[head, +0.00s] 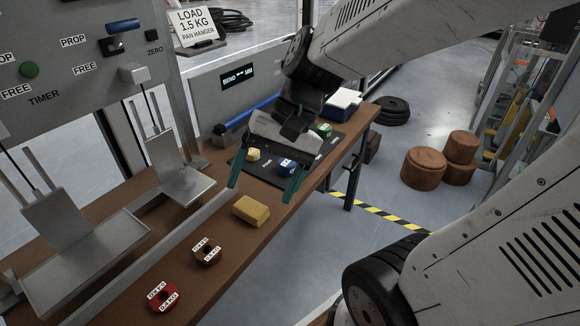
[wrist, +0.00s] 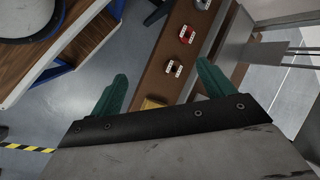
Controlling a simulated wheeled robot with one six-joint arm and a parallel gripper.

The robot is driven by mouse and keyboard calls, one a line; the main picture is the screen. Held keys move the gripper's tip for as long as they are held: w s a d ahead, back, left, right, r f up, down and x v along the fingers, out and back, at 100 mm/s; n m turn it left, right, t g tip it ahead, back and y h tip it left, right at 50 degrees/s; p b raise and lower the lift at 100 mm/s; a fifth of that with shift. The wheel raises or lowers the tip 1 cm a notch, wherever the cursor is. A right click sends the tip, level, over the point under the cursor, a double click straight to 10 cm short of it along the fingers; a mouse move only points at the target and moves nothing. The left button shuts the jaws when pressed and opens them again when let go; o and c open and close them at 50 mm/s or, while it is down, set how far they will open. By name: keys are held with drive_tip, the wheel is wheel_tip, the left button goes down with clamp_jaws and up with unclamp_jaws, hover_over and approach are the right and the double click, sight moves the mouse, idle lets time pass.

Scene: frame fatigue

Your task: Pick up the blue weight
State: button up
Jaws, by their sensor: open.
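The blue weight (head: 287,164) is a small block with a white label, standing on a black mat (head: 239,156) on the brown bench in the head view. My gripper (head: 261,193) is open and empty, with its two teal fingers spread wide above the bench. In the head view its right finger overlaps the area beside the blue weight; I cannot tell the gap in depth. The wrist view shows both fingers of my gripper (wrist: 160,84) with nothing between them. The blue weight does not show in the wrist view.
A yellow block (head: 251,210), a brown ring weight (head: 207,252) and a red one (head: 164,297) lie nearer on the bench (head: 228,238). Metal hanger plates (head: 187,186) stand at left.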

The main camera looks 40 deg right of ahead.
sight(287, 165)
drive_tip(key=w+d+f+m+t+y, duration=0.2)
drive_tip(key=w+d+f+m+t, duration=0.2)
drive_tip(key=w+m, duration=0.4)
drive_tip(key=w+d+f+m+t+y, duration=0.35)
drive_tip(key=w+m, duration=0.25)
drive_tip(key=w, duration=0.3)
drive_tip(key=w+d+f+m+t+h, duration=0.1)
drive_tip(key=d+f+m+t+h, duration=0.1)
drive_tip(key=d+f+m, duration=0.2)
drive_tip(key=w+d+f+m+t+h, duration=0.2)
drive_tip(key=d+f+m, duration=0.3)
drive_tip(key=d, duration=0.3)
drive_tip(key=w+d+f+m+t+h, duration=0.1)
drive_tip(key=d+f+m+t+h, duration=0.1)
drive_tip(key=d+f+m+h, duration=0.2)
drive_tip(key=shift+w+d+f+m+h, duration=0.2)
drive_tip(key=shift+d+f, duration=0.35)
drive_tip(key=shift+f, duration=0.2)
drive_tip(key=shift+w+d+f+m+h, duration=0.1)
drive_tip(key=shift+d+f+m, duration=0.1)
drive_tip(key=shift+d+f, duration=0.45)
drive_tip(key=shift+w+d+f+m, duration=0.1)
drive_tip(key=shift+w+f+m, duration=0.2)
drive_tip(key=shift+w+f, duration=0.6)
drive_tip(key=x, duration=0.5)
drive_tip(key=shift+w+f, duration=0.1)
drive_tip(key=shift+w, duration=0.15)
clamp_jaws()
